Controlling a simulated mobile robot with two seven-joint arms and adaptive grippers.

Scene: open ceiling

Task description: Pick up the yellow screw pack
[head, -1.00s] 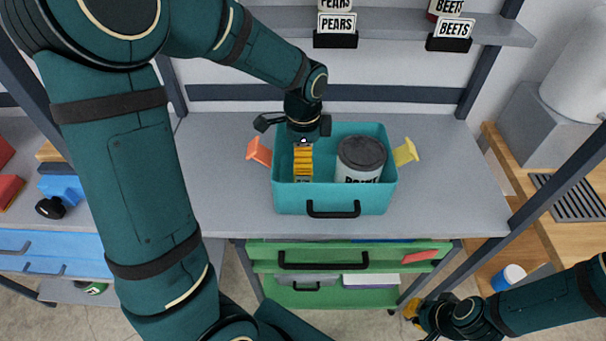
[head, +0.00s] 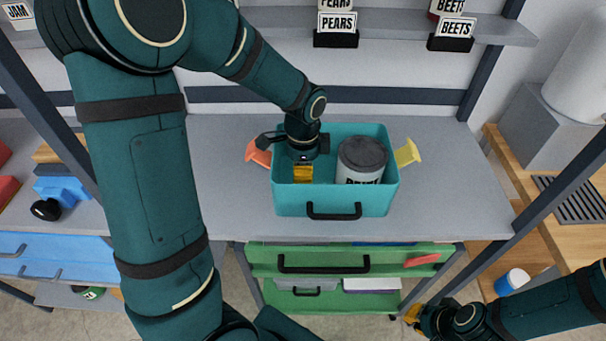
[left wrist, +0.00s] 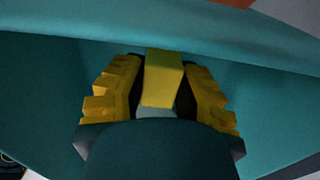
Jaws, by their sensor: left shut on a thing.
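The yellow screw pack (left wrist: 163,78) shows in the left wrist view as a small yellow block between my gripper's two ribbed yellow fingers. My left gripper (head: 303,174) reaches down inside the teal toolbox (head: 290,201), in its left part, and is shut on the pack. In the head view the wrist and yellow fingers hide the pack, so I cannot tell it apart there. I cannot tell whether the pack touches the box floor. My right gripper (head: 414,315) is low at the right, away from the box; its jaws are too small to judge.
A grey-lidded paint can (head: 361,160) stands in the box's right part. An orange flap (head: 258,153) and a yellow flap (head: 407,152) stick out at the box's sides. Green drawers (head: 345,262) are below.

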